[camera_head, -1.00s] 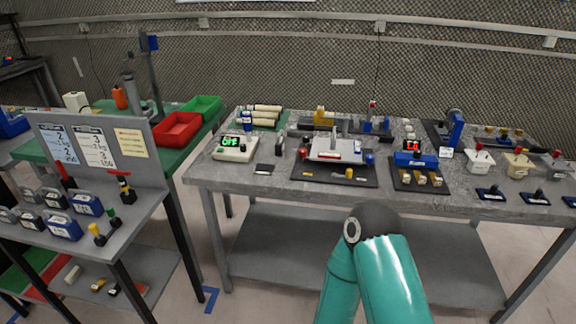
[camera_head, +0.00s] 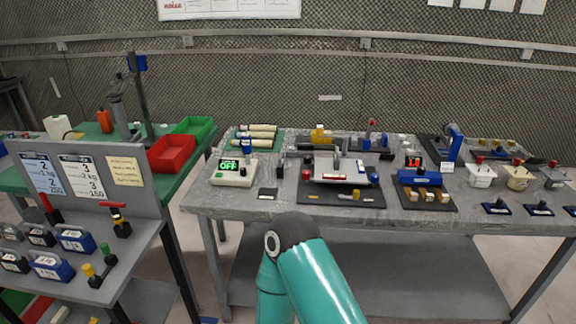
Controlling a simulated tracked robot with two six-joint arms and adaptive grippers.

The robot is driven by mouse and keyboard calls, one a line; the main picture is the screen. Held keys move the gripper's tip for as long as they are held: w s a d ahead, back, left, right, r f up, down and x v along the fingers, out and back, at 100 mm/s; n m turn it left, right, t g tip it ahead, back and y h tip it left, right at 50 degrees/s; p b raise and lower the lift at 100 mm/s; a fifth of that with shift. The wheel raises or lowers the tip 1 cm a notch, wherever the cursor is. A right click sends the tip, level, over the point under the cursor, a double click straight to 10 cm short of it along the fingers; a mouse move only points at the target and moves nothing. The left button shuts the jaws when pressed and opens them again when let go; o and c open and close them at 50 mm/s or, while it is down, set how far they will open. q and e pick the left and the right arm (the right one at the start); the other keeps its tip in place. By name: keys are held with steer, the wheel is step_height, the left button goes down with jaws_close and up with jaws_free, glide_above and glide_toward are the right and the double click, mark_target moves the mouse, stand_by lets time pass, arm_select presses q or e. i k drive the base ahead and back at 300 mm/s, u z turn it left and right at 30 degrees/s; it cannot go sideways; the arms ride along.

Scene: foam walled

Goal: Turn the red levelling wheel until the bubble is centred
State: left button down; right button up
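A white levelling platform (camera_head: 341,168) stands on a dark base plate (camera_head: 330,199) near the middle of the grey table. A small red wheel (camera_head: 306,174) is at its left end and a small blue wheel (camera_head: 374,178) is at its right end. A red strip shows on the front of the platform. The bubble is too small to make out. One of my teal arms rises from the bottom centre, in front of the table edge and apart from the platform. Neither gripper shows in the view.
Left of the platform is a white box with a green "OFF" display (camera_head: 233,170). Right of it is a blue device with a red display (camera_head: 414,172). A grey shelf unit (camera_head: 132,250) with blue boxes stands at left. Red (camera_head: 171,153) and green (camera_head: 194,127) bins sit behind it.

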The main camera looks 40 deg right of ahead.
mark_target(306, 175)
steer(key=z, duration=0.2)
steer(key=i, duration=0.95)
steer(key=z, duration=0.7)
steer(key=i, duration=0.4)
steer(key=z, duration=0.25)
steer(key=k, duration=0.9)
steer(key=z, duration=0.15)
steer(key=i, duration=0.9)
steer(key=u, duration=0.05)
